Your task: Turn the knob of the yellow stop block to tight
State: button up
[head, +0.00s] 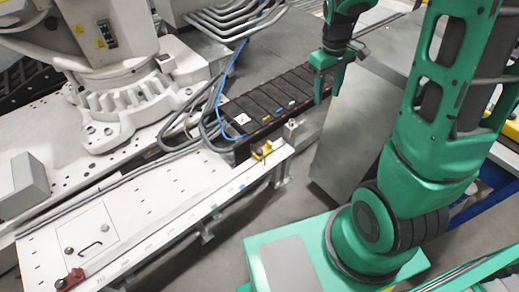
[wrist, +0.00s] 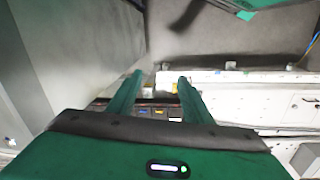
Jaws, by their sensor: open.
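The small yellow stop block (head: 262,151) sits on the edge of the white track plate (head: 150,235), close to the end of the black cable chain. Its knob is too small to make out, so I cannot tell how it is turned. My gripper (head: 328,93) is open and empty, fingers down, above and to the right of the block, over the far side of the cable chain. In the wrist view my gripper (wrist: 160,78) has its fingers apart, with nothing held. A small yellowish patch (wrist: 176,88) shows by the right finger; I cannot tell if it is the block.
The black cable chain (head: 268,103) with coloured tags runs along the track. Blue and grey cables (head: 212,118) loop near the block. A grey metal cabinet (head: 350,145) stands right of the chain. A red block (head: 69,280) sits at the plate's near left corner.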

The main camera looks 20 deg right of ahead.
jog(key=w+a+f+n, duration=0.3)
jog(key=w+f, duration=0.3)
jog(key=f, duration=0.1)
jog(key=w+a+f+n, duration=0.2)
jog(key=w+a+f, duration=0.25)
jog(key=f, duration=0.25)
jog(key=n+y, duration=0.1)
jog(key=n, duration=0.4)
send_near(259, 150)
jog(key=shift+t, duration=0.3)
notch_tip(259, 150, down, 8)
jog(key=shift+s+d+f, duration=0.1)
jog(key=shift+d+f, duration=0.05)
jog(key=shift+f, duration=0.05)
jog(key=c, duration=1.1)
